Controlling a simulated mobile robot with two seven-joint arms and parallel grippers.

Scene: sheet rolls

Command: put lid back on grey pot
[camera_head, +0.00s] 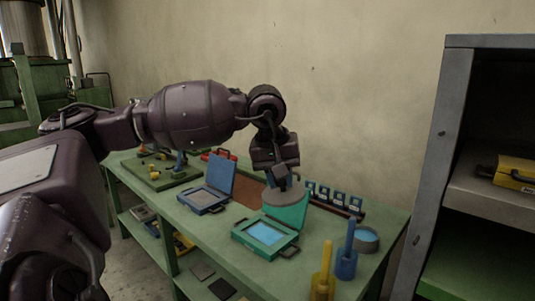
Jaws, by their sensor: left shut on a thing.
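My left gripper (283,184) comes down from above at the middle of the bench. It is shut on a flat, round grey lid (288,198). The lid hangs level in front of the upright teal cover of an open case. The fingertips are small and dark, so the exact grip is hard to see. A low, round grey pot (366,246) stands open at the right of the bench, with blue showing inside. The lid is to the left of the pot and apart from it. My right gripper is not in view.
The open teal case (266,236) lies below the lid. Blue-handled (347,252) and yellow-handled (322,278) tools stand upright near the pot. A rack of blue pieces (333,197) runs behind. An open blue case (205,198) lies left; a grey shelf unit (433,145) stands right.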

